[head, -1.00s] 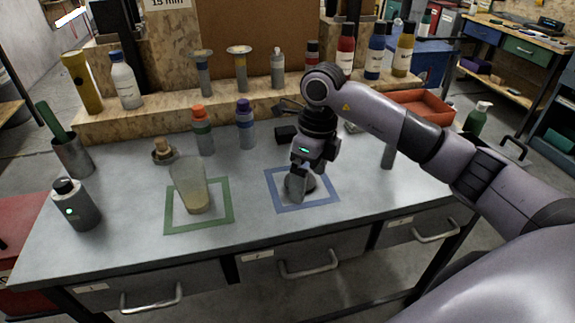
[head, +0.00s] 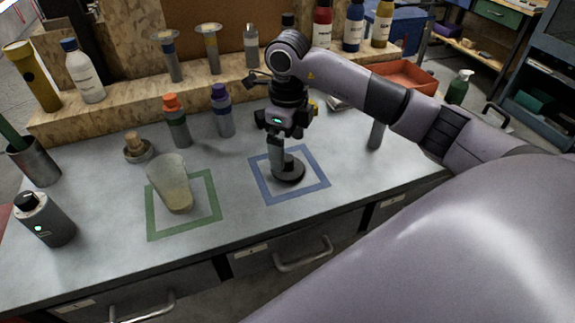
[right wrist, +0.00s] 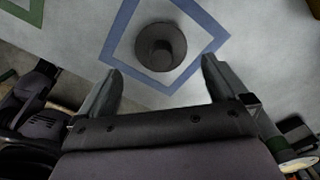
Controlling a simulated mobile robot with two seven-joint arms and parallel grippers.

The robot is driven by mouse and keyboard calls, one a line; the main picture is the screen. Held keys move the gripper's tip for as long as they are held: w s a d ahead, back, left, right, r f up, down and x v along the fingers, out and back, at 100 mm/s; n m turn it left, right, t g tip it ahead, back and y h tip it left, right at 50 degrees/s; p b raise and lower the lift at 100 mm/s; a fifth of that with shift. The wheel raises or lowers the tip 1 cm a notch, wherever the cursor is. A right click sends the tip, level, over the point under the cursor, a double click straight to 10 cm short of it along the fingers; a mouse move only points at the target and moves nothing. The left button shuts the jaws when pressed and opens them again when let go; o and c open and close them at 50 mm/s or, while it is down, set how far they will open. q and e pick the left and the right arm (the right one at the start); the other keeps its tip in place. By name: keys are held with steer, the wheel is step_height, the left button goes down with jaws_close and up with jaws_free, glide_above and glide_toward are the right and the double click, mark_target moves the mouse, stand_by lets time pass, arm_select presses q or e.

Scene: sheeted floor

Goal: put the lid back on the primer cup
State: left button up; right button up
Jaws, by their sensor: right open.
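The primer cup (head: 172,184) is translucent, with beige contents low inside. It stands uncovered inside the green square outline (head: 151,219) in the head view. The lid (head: 291,172) is a dark disc with a raised round knob, lying in the blue square outline (head: 311,193). In the right wrist view the lid (right wrist: 146,53) lies flat just ahead of the fingertips, with its knob upward. My right gripper (head: 279,170) points down at the lid. In the right wrist view the gripper (right wrist: 158,72) is open, its fingers spread and nothing between them. My left gripper is not in view.
An orange-capped bottle (head: 177,122), a purple-capped bottle (head: 222,112) and a brown stoppered piece (head: 137,149) stand behind the cup. A grey canister (head: 46,222) stands at the left. The bench between the two outlines is clear.

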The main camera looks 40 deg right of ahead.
mark_target(288, 158)
step_height(288, 158, down, 5)
steer(key=shift+w+f+p, duration=0.1)
steer(key=shift+p, duration=0.45)
steer(key=c, duration=0.9)
